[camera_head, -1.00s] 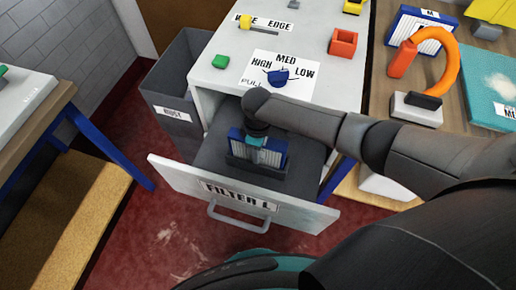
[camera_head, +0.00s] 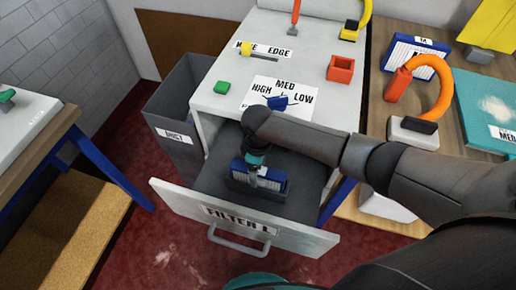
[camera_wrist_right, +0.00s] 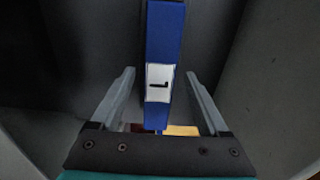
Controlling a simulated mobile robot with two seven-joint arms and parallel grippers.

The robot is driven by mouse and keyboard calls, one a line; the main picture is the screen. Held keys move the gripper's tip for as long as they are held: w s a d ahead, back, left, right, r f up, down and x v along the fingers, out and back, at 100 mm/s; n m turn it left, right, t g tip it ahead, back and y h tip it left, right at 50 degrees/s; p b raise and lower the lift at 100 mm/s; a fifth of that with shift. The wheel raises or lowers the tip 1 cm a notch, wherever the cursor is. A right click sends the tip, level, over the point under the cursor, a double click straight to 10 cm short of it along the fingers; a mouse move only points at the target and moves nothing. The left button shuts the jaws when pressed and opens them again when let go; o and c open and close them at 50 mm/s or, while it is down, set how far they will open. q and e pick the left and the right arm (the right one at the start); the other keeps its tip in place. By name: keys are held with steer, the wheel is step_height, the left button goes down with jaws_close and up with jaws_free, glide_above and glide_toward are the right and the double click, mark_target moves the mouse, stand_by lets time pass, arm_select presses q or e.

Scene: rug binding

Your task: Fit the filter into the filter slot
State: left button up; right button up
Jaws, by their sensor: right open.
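The filter (camera_head: 272,183) is a blue frame with pale pleats, standing upright in the dark filter slot (camera_head: 255,193) inside the open drawer. Its blue top edge with a white "L" label (camera_wrist_right: 160,82) shows in the right wrist view. My right gripper (camera_head: 257,168) is over the filter from above. In the wrist view its two fingers (camera_wrist_right: 160,80) stand open on either side of the filter, with a gap on each side. The gripper hides part of the filter, and I cannot tell how deep it sits. My left gripper is not in view.
The drawer front (camera_head: 170,195) reads "FILTER L". A grey bin (camera_head: 175,115) stands left of the white machine (camera_head: 215,95).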

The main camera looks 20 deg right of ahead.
step_height(320, 180, up, 12)
steer(key=p, duration=0.3)
stand_by(0.4)
